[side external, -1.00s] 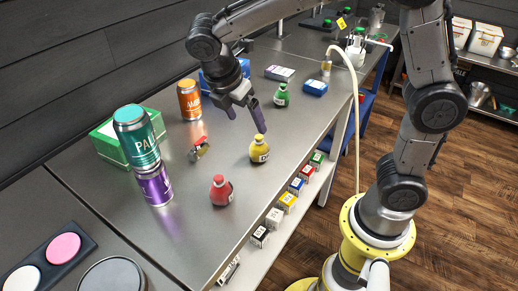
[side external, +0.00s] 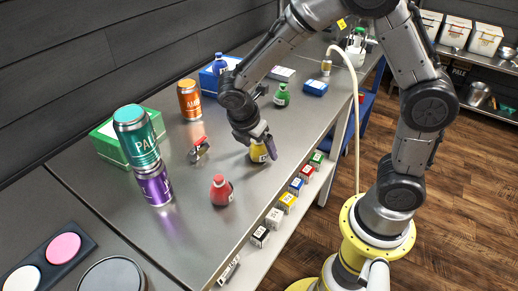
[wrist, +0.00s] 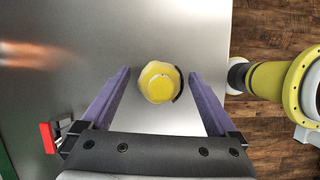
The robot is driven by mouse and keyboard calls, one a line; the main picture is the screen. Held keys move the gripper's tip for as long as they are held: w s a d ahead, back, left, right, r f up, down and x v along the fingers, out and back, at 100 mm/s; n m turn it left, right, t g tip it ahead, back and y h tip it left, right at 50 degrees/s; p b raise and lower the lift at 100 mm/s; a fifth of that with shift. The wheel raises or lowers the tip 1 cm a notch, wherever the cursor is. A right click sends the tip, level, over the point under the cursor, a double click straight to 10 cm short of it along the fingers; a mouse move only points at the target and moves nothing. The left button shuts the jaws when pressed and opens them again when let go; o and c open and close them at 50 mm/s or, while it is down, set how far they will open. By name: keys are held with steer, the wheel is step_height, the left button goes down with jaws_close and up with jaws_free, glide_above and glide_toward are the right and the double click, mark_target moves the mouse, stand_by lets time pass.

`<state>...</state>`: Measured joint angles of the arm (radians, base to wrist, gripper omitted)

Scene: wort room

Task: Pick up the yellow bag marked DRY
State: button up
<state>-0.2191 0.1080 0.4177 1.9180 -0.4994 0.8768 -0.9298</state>
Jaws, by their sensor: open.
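The yellow bag (side external: 258,154) stands upright on the steel bench, partly hidden by my gripper in the side view. In the wrist view the yellow bag (wrist: 159,83) is seen from above, between the two purple fingers and ahead of the palm. My gripper (side external: 262,147) is low over the bag, with a finger on its right side. In the wrist view my gripper (wrist: 159,92) is open, with a gap between each finger and the bag. The word DRY cannot be read.
A red bag (side external: 221,190) stands to the front left and a green bag (side external: 281,96) behind. A small red-handled valve (side external: 199,149) lies to the left. Stacked teal (side external: 136,137) and purple (side external: 154,185) cans stand farther left. Small boxes (side external: 289,202) line the shelf below the bench edge.

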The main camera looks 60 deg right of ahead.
steer(key=c, duration=1.4)
